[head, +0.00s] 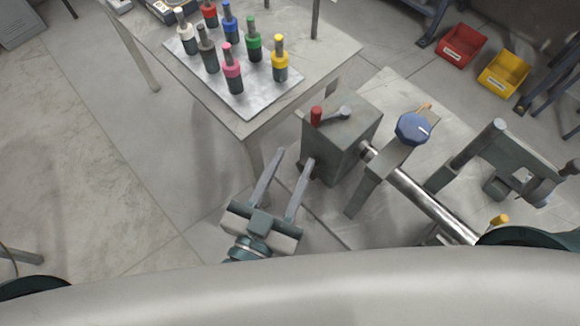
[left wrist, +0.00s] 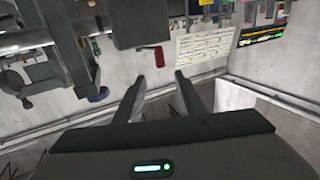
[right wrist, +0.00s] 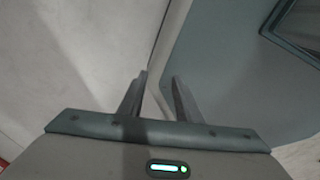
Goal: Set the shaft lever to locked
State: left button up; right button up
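I see no lock marking. My left gripper (head: 294,157) is open and empty, in front of and left of the box, apart from the lever. My right gripper (right wrist: 159,77) is open and empty in the right wrist view, and the head view does not show it.
A blue knob (head: 412,129) tops a post beside the shaft. A yellow-tipped handle (head: 500,220) is at the right. A table (head: 340,47) with several coloured-top pegs stands behind. Red (head: 462,45) and yellow (head: 503,73) bins are on the floor. Open floor lies left.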

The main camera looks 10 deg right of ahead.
jog(key=shift+d, duration=0.15)
grip_shut()
pick_arm(q)
jog(key=s+a+f+n+g+y, duration=0.2)
jog(key=s+a+f+g+y, duration=0.3)
jog(key=a+f, duration=0.85)
jog(key=a+f+n+g+y, duration=0.25)
jog(key=a+f+g, duration=0.45)
jog(key=a+f, duration=0.7)
jog(key=s+d+f+g+y, duration=0.1)
jog(key=s+f, duration=0.2)
jog(key=f, duration=1)
jog(key=s+d+f+g, duration=0.1)
jog(key=s+f, duration=0.1)
jog(key=f, duration=1.1)
jog(key=s+a+f+m, duration=0.1)
jog(key=s+a+f, duration=0.2)
jog(key=s+f, duration=1.2)
jog(key=shift+s+f+g+b, duration=0.3)
jog(key=shift+s+f+g, duration=0.1)
jog(key=shift+s, duration=0.55)
pick_arm(e)
jog(key=shift+f, duration=0.3)
